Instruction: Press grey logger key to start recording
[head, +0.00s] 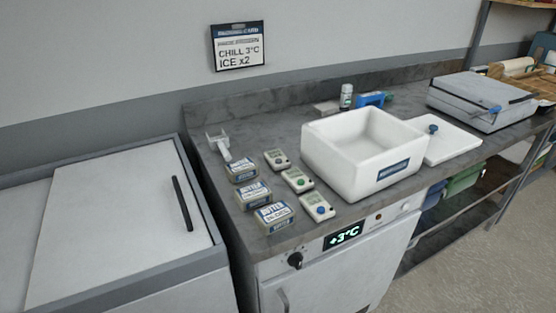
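Three small pale loggers stand in a slanting row on the grey counter, left of the white box. The rear logger (277,160) has a dark, greyish key, though its exact colour is hard to tell at this size. The middle logger (298,180) has a green key. The front logger (317,207) has a blue key. All three loggers stand clear, with nothing over them. Neither of my grippers is in the head view.
An open white box (350,185) stands right of the loggers, its lid (455,145) beside it. Several labelled packs (273,216) lie left of the loggers. A scoop-like tool (219,143) lies behind them. A closed grey case (480,100) is far right. A wall card reads "CHILL 3°C ICE x2" (238,47).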

